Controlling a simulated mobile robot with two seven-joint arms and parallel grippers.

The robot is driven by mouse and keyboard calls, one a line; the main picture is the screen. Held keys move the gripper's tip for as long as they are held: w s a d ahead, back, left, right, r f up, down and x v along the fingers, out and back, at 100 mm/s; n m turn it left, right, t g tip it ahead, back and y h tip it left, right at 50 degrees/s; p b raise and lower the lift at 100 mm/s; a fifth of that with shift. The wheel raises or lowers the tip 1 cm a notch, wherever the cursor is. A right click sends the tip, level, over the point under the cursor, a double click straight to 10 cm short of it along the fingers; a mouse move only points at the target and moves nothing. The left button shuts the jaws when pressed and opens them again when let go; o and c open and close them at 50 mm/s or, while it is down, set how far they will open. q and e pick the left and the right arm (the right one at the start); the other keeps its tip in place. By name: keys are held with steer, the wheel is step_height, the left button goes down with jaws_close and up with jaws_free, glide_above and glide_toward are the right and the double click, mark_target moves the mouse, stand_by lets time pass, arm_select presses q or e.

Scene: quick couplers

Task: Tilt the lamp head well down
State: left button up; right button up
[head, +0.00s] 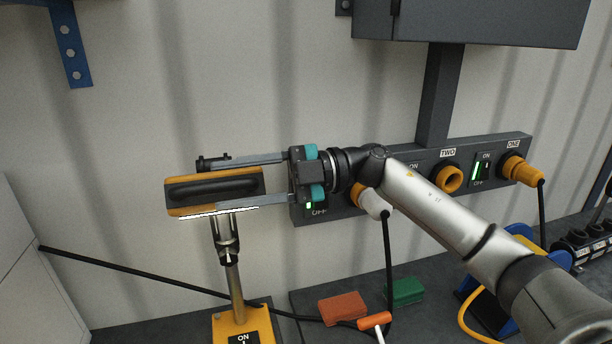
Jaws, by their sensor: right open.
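The lamp head (213,190) is an orange and black block on top of a metal post (235,285), with a bright white strip along its lower edge. It looks nearly level, with its left end slightly lower. A joint with a dark clamp sits under it. The post rises from an orange base (250,325) marked ON. My right gripper (235,184) comes in from the right and is open. One finger passes above or behind the head and the other runs along its lower edge. I cannot tell whether they touch it. My left gripper is not in view.
A dark panel (405,180) with orange sockets and switches stands behind my right arm. A red block (342,308), a green block (405,290) and an orange-handled tool (374,320) lie on the bench. A black cable (130,273) crosses behind the post.

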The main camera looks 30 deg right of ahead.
steer(key=b+v, duration=0.2)
steer(key=v, duration=1)
steer(key=shift+s, duration=0.15)
